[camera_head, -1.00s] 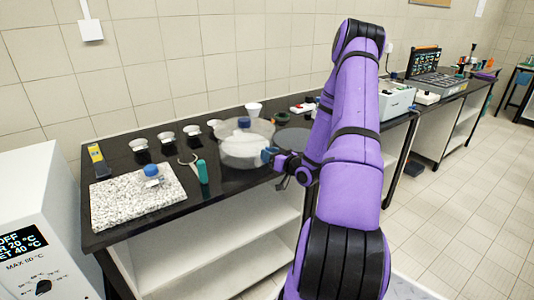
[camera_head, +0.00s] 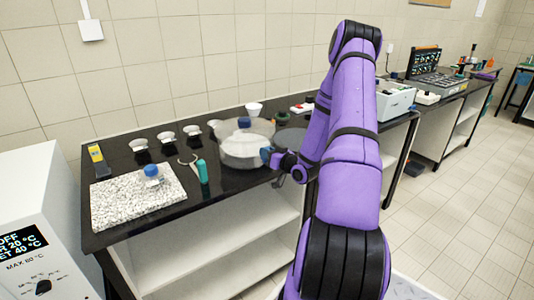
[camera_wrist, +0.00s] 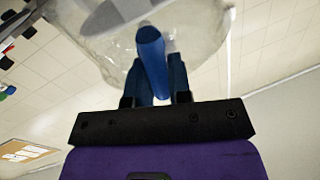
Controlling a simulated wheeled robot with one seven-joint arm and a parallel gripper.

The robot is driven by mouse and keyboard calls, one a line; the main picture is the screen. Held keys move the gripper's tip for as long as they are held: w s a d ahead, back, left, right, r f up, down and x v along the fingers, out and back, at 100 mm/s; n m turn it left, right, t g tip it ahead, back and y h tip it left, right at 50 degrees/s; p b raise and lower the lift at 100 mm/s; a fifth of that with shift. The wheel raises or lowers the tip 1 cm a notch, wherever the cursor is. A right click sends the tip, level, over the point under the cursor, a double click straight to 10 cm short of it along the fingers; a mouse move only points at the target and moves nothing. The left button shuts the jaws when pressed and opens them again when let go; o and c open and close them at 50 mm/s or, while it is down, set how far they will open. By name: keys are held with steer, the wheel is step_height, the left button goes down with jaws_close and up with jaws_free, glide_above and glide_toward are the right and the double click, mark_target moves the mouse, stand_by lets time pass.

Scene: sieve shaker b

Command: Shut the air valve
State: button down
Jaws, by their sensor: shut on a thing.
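A clear desiccator (camera_head: 245,150) with a blue knob (camera_head: 244,122) on its lid stands at the front edge of the black bench. Its air valve has a blue handle (camera_wrist: 150,48) on the side facing my arm. My gripper (camera_head: 268,157) is at this side of the desiccator. In the wrist view, my gripper (camera_wrist: 158,75) is shut on the blue handle, with one dark blue finger on either side. The handle looks slightly tilted in the grip. In the head view the gripper partly hides the valve, and I cannot tell how far it is turned.
A stone slab (camera_head: 135,195) with a small blue-topped item lies at the left of the bench (camera_head: 235,182). A teal-handled tool (camera_head: 202,172) and several white bowls (camera_head: 165,136) stand between. A dark round plate (camera_head: 291,137) is close behind my gripper. A white control box (camera_head: 30,220) stands front left.

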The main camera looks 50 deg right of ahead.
steer(key=m, duration=0.2)
steer(key=d+m, duration=0.1)
steer(key=m, duration=0.1)
steer(key=shift+s+f+t, duration=0.15)
steer(key=shift+f+t, duration=0.1)
steer(key=shift+t, duration=0.15)
steer(key=m, duration=0.2)
steer(key=m+h, duration=0.1)
steer(key=shift+s+d+f+m+t, duration=0.1)
steer(key=shift+d+f+m+t, duration=0.2)
steer(key=shift+d+m, duration=0.1)
steer(key=m, duration=0.2)
steer(key=f+m, duration=0.1)
steer(key=m, duration=0.1)
steer(key=shift+d+h, duration=0.2)
steer(key=shift+h, duration=0.2)
steer(key=shift+d+f+m+h, duration=0.15)
steer(key=shift+m+h, duration=0.1)
steer(key=shift+m, duration=0.6)
steer(key=shift+a+f+m+h, duration=0.1)
steer(key=shift+f+m+h, duration=0.1)
steer(key=shift+m, duration=0.7)
steer(key=shift+d+f+m+h, duration=0.15)
steer(key=shift+m+h, duration=0.1)
steer(key=shift+m, duration=0.6)
steer(key=shift+s+a, duration=0.1)
steer(key=c, duration=1.1)
jaws_free()
